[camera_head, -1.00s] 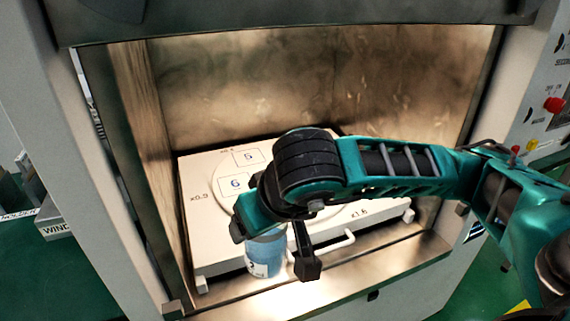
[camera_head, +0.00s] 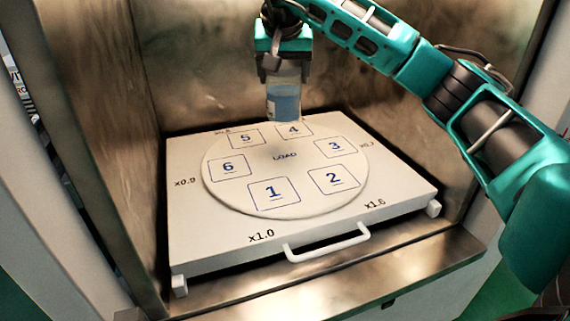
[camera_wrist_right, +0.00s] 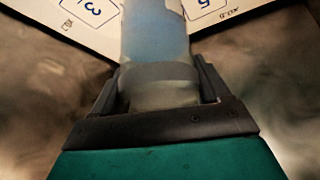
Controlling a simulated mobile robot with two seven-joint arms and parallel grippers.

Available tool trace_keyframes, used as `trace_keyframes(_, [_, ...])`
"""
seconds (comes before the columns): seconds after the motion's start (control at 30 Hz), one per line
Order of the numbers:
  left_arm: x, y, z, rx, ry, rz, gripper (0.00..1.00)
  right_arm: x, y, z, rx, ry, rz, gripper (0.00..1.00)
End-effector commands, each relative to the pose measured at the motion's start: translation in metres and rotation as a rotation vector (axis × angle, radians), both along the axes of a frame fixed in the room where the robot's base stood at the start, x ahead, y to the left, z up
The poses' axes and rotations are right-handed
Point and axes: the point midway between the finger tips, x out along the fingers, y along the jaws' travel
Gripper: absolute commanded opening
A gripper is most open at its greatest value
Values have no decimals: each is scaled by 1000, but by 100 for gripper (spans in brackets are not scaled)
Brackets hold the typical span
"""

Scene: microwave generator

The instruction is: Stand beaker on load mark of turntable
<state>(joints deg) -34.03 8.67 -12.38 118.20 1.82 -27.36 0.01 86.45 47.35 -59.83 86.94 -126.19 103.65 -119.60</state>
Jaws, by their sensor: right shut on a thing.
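The beaker (camera_head: 283,101) is clear with blue contents and a pale label. My right gripper (camera_head: 284,68) is shut on its upper part and holds it upright above the far part of the turntable. In the right wrist view the beaker (camera_wrist_right: 155,35) sits between the fingers of the right gripper (camera_wrist_right: 158,88). The round turntable (camera_head: 240,188) lies on a white tray and carries numbered squares 1 to 6. The load mark (camera_head: 285,156), the word LOAD, is at its middle and uncovered. The beaker appears above and behind it. My left gripper is not in view.
The white tray (camera_head: 205,242) has a front handle (camera_head: 327,244) and printed factors along its edges. Metal chamber walls (camera_head: 195,75) stand close at the left, back and right. The turntable top is bare.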

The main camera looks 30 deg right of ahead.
Motion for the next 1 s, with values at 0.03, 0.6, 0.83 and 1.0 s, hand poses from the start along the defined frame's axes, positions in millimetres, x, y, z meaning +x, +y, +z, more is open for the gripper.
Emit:
trace_keyframes(0.03, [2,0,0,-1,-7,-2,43,1,-3,-2,0,-1,-9,33])
trace_keyframes(0.6, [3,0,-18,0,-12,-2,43,1,-4,-76,-2,1,-13,33])
trace_keyframes(0.83, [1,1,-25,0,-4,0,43,2,-4,-97,-1,-2,-14,33])
trace_keyframes(1.0, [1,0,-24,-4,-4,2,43,2,-4,-96,-1,-2,-14,33])
